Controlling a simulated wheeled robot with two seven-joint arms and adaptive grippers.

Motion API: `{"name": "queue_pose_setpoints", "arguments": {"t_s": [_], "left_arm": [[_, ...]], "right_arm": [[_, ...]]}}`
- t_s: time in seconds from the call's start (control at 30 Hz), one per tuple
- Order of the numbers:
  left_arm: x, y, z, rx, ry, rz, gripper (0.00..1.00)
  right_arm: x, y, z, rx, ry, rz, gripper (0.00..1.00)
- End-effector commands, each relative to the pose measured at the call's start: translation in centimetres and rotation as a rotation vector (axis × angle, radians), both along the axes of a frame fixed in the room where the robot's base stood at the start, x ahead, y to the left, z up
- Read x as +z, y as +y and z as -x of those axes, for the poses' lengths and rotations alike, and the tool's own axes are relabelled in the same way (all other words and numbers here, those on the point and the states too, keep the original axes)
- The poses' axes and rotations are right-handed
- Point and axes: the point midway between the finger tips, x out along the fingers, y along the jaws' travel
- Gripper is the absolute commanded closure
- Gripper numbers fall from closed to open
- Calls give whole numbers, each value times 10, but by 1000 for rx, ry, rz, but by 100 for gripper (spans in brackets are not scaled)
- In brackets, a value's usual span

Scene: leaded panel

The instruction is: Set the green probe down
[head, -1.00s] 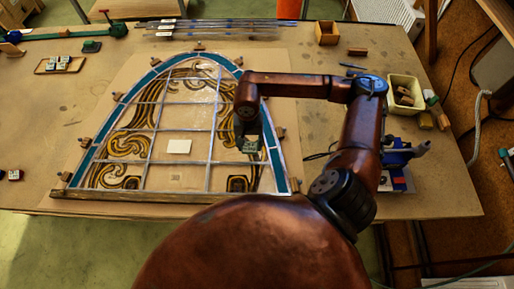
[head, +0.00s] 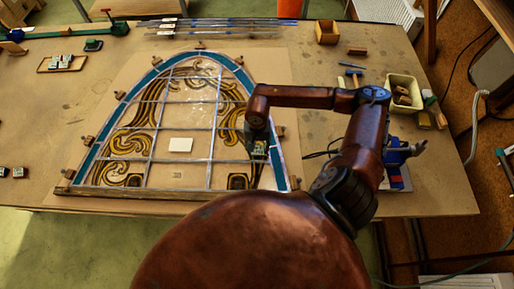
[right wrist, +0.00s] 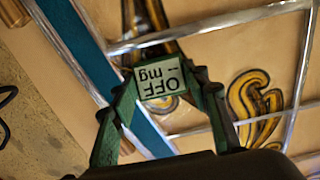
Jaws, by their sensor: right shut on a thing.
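My right gripper (right wrist: 166,100) is shut on a small block with a white face that reads "OFF" and "mg", which I take to be the green probe (right wrist: 158,82). Dark green fingers flank it in the right wrist view. In the head view the right gripper (head: 258,152) hangs over the lower right part of the leaded panel (head: 150,128), close to its teal border. The probe's lower end is hidden, so I cannot tell whether it touches the panel. My left gripper is out of view.
Small wooden blocks sit around the panel's edge. A white card (head: 180,145) lies at its middle. A cream bin (head: 404,82), a blue tool (head: 395,155) and a wooden box (head: 326,33) are to the right. A small tray (head: 62,64) is at upper left.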

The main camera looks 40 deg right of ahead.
Motion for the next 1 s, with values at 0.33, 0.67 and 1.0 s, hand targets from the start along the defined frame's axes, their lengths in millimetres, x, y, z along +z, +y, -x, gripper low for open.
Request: {"name": "queue_pose_setpoints", "arguments": {"t_s": [0.33, 0.67, 1.0], "left_arm": [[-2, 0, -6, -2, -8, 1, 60], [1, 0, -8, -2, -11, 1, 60], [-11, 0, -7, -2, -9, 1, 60]], "right_arm": [[-2, 0, 0, 0, 0, 0, 40], [0, 0, 0, 0, 1, -1, 40], [56, 0, -1, 1, -4, 1, 40]]}}
